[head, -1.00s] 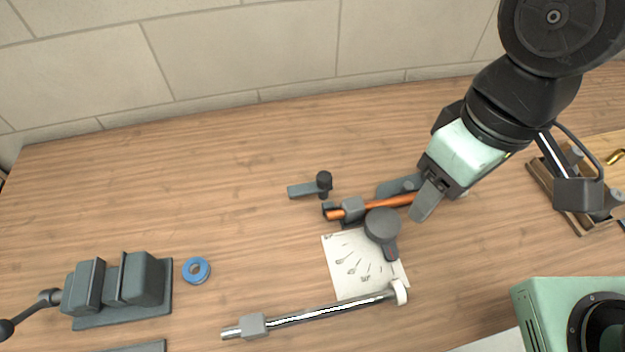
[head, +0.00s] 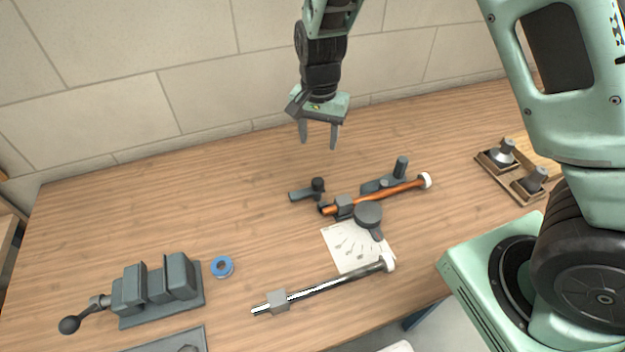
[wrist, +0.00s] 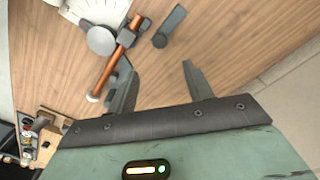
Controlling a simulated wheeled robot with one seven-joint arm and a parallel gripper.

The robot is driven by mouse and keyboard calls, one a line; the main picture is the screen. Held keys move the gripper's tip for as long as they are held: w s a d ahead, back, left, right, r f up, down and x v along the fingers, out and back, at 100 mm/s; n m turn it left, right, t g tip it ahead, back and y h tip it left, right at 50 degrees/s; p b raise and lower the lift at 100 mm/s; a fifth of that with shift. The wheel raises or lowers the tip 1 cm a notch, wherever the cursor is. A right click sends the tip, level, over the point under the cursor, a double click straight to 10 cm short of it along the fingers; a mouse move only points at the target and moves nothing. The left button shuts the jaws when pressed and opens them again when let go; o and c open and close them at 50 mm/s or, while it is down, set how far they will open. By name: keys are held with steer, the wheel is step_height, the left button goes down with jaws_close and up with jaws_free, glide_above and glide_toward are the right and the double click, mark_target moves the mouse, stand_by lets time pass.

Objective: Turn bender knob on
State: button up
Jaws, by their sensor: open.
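The bender on the workbench has a copper-coloured pipe (head: 385,195) with a white end cap, and a grey round disc (head: 368,213) with a short handle. A dark upright knob (head: 318,184) on a small flat grey bar stands just left of the pipe's end. I cannot tell which part is the bender knob. In the wrist view the pipe (wrist: 112,65), the disc (wrist: 101,40) and the dark knob (wrist: 160,40) lie beyond the fingers. My gripper (head: 318,144) is open and empty, above the bench behind the small bar. It also shows in the wrist view (wrist: 156,66), touching nothing.
A marked white sheet (head: 345,252) lies below the disc. A chrome rod (head: 330,287) lies in front. A grey vise (head: 155,290) and a blue ring (head: 222,267) are at left. The back left bench is clear.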

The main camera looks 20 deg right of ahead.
mark_target(318, 180)
step_height(318, 180, down, 15)
steer(key=p, duration=0.3)
steer(key=shift+r, duration=0.1)
jaws_close()
